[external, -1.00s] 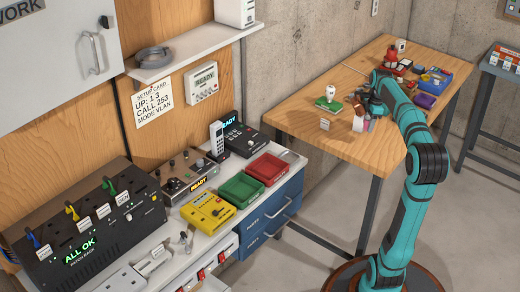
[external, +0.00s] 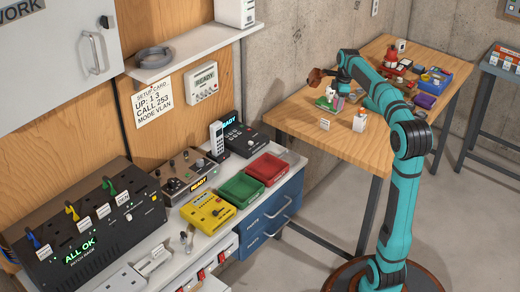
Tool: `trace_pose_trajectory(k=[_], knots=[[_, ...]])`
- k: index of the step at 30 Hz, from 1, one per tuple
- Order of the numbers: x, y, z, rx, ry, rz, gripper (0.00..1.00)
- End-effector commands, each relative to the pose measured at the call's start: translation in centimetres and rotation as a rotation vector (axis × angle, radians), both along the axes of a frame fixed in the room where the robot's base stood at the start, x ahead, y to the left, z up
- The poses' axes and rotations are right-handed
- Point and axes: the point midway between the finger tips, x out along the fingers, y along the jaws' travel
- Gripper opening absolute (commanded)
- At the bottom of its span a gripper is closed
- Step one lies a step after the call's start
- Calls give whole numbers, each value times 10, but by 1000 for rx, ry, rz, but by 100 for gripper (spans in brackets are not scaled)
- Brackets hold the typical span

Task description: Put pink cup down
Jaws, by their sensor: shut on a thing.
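My gripper (external: 328,74) is raised above the far left part of the wooden table. It is shut on a small brownish thing (external: 316,77), which sticks out to the left, clear of the tabletop. Its shape is too small to make out, and I cannot tell whether it is the pink cup. A small pink thing (external: 339,103) stands below the gripper, beside a green base (external: 325,104) with a white object (external: 329,94) on it.
The wooden table (external: 315,132) has bare space along its front left edge. A white and orange container (external: 359,122) and a small white card (external: 325,124) stand on it. A blue bin (external: 437,79) and a purple bin (external: 425,101) sit to the right. The concrete wall (external: 300,45) rises behind.

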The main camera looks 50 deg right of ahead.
Motion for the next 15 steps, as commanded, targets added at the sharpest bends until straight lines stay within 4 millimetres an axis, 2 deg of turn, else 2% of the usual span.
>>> trace_pose_trajectory(k=[1,3,9,15], knots=[[22,2,-2,1,1,-3,24],[48,5,-2,1,0,-15,24],[113,19,-6,2,-1,-47,24],[149,30,-10,1,-3,-69,24]])
